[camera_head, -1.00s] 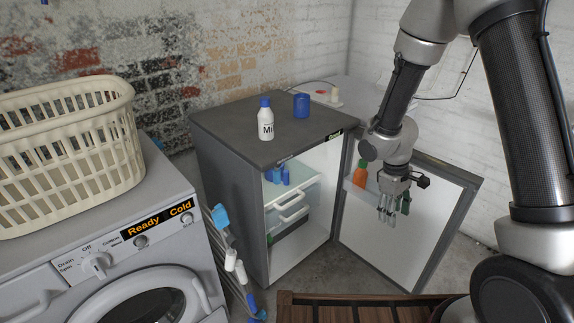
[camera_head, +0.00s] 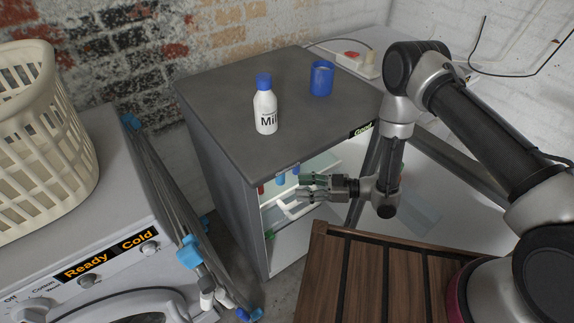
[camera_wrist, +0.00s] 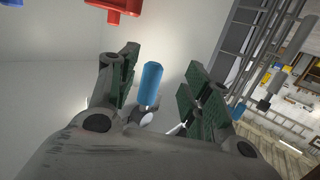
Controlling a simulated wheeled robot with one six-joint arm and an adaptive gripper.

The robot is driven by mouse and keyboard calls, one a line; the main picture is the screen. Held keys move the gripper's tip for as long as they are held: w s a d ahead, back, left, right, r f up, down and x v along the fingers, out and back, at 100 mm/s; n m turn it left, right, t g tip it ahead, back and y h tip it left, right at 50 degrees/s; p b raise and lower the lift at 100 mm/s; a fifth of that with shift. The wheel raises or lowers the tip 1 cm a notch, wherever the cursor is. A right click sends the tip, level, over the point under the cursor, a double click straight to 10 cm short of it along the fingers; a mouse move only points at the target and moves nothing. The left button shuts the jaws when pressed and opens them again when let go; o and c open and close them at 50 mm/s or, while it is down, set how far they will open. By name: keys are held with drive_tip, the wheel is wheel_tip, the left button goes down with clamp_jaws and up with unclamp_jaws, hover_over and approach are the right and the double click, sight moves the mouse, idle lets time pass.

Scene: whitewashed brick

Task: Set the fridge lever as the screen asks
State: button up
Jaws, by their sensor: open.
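The grey fridge (camera_head: 215,150) stands with its door open to the right. My gripper (camera_head: 303,187) is open and empty at the fridge's opening, pointing left, just below the top edge. In the wrist view a blue cylindrical piece (camera_wrist: 150,83) with a pale metallic base lies ahead between the open fingers (camera_wrist: 155,90), apart from them. It may be the lever's handle; I cannot be sure. A red piece (camera_wrist: 118,10) shows above it.
A milk bottle (camera_head: 265,108) and a blue cup (camera_head: 321,78) stand on the fridge top. The washing machine (camera_head: 110,215) with a laundry basket (camera_head: 45,130) is at left. A drying rack (camera_head: 165,190) stands between. A slatted wooden surface (camera_head: 375,270) is in front.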

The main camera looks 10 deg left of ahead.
drive_tip(key=shift+t+y, duration=0.3)
drive_tip(key=shift+y, duration=0.5)
drive_tip(key=a+r, duration=0.1)
drive_tip(key=a, duration=0.1)
drive_tip(key=a+r, duration=0.1)
drive_tip(key=a, duration=0.2)
drive_tip(key=a+r, duration=0.1)
drive_tip(key=a, duration=0.2)
drive_tip(key=shift+s+a+r, duration=0.1)
drive_tip(key=shift+s, duration=0.05)
drive_tip(key=shift+c, duration=0.5)
clamp_jaws()
